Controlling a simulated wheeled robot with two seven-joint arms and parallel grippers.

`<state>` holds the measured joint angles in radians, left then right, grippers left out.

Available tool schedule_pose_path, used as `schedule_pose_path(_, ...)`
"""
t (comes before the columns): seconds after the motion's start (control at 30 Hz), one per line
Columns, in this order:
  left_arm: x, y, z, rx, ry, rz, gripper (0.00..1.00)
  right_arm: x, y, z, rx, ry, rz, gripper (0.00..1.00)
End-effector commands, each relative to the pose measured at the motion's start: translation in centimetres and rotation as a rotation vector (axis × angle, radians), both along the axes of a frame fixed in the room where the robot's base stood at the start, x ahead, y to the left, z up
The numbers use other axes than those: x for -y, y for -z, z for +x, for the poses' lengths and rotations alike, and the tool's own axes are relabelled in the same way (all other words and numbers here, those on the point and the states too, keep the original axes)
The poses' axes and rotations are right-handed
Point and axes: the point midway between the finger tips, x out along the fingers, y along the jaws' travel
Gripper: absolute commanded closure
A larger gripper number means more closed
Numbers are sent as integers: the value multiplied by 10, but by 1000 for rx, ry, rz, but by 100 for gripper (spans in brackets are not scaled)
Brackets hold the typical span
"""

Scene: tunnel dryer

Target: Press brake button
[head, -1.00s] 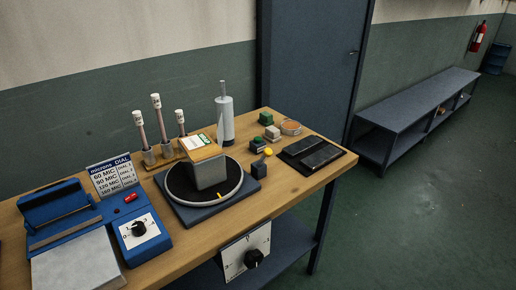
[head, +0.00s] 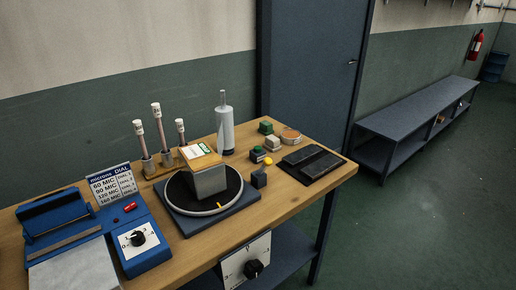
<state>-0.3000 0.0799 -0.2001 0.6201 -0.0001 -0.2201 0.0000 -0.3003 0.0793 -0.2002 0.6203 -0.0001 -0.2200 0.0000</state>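Several small button-like boxes stand on the wooden table to the right of a round turntable (head: 180,205). They include a dark box with a green top (head: 257,153), a small yellow knob (head: 268,161), a dark cube (head: 259,178), a green block (head: 266,127) and a pale block (head: 273,144). None has a readable brake label, so I cannot tell which is the brake button. The turntable carries a grey block (head: 207,181) with a tan, labelled top. Neither of my grippers is in view.
A blue device with a dial (head: 138,238) and a micron chart (head: 111,184) stand at the left. A dial plate (head: 246,260) hangs at the table's front. Capped tubes (head: 158,125), a grey bottle (head: 225,127) and a black pad (head: 313,164) are also there. Open floor lies right.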

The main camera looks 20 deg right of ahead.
Motion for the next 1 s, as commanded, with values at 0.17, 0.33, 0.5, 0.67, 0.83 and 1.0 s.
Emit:
schedule_pose_path(0.17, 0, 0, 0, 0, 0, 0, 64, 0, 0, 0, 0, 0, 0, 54)
schedule_pose_path(0.33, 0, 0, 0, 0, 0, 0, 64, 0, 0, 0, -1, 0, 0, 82)
schedule_pose_path(0.5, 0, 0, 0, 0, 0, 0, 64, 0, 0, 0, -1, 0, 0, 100)
schedule_pose_path(0.67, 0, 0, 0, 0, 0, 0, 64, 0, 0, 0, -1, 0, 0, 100)
schedule_pose_path(0.83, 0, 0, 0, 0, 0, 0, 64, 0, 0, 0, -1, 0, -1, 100)
schedule_pose_path(1.0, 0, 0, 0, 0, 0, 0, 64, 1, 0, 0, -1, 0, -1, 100)
